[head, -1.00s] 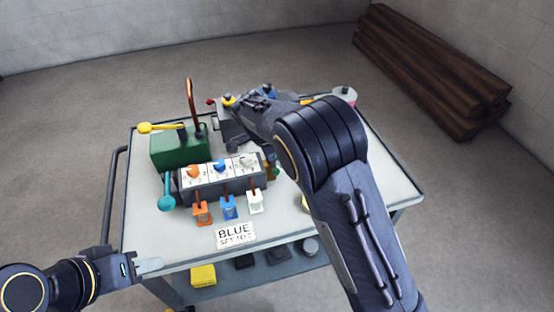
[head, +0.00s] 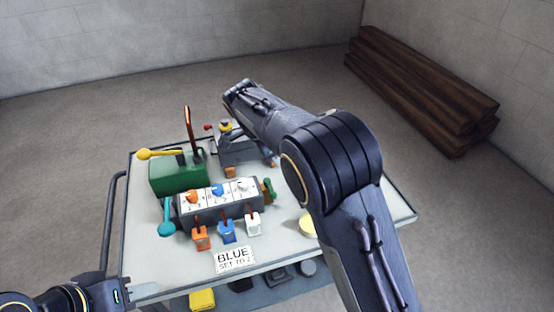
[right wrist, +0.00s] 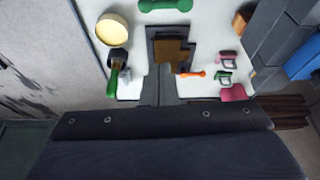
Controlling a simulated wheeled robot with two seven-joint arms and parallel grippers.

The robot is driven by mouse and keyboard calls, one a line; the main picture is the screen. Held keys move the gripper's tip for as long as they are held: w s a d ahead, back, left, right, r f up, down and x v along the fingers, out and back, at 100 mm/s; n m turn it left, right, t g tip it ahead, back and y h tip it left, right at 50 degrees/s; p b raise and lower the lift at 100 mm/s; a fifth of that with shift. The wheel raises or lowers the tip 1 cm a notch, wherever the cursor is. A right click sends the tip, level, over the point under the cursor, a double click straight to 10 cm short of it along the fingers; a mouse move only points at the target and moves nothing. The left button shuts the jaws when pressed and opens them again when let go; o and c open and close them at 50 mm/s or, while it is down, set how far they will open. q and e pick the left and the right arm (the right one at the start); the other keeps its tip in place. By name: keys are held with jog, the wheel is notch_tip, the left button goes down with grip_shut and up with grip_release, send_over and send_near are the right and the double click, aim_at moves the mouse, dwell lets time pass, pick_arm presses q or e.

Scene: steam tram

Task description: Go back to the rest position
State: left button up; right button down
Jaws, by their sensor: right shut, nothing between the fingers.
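My right gripper (right wrist: 158,88) shows in the right wrist view as grey fingers shut together with nothing between them, over the pale tabletop. In the head view my right arm reaches over the right side of the cart (head: 290,255), its forearm raised above the top; the fingers are hidden there. My left gripper (head: 146,290) is low at the left, beside the cart's front left corner. It is empty, and its finger gap is not clear.
The cart carries a green box (head: 178,176) with a yellow lever, a grey block (head: 220,199) with coloured knobs, and a sign (head: 234,260) reading BLUE. A cream disc (right wrist: 112,30) lies on top. Dark timbers (head: 420,90) lie at the back right; floor around is free.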

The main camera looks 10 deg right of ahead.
jog(key=s+d+r+n+y, duration=0.3)
jog(key=s+d, duration=0.3)
jog(key=s, duration=0.1)
jog(key=s+d+r+n+y, duration=0.2)
jog(key=s+d+y, duration=0.1)
jog(key=s+d, duration=0.4)
jog(key=s+f+n+t+y, duration=0.15)
jog(key=s+n+t, duration=0.5)
jog(key=s, duration=1.15)
notch_tip(320, 180, up, 16)
jog(key=n+g+p, duration=0.2)
jog(key=p, duration=1.3)
jog(key=shift+s+a+f, duration=0.25)
jog(key=shift+s, duration=0.1)
jog(key=c, duration=2.2)
grip_release()
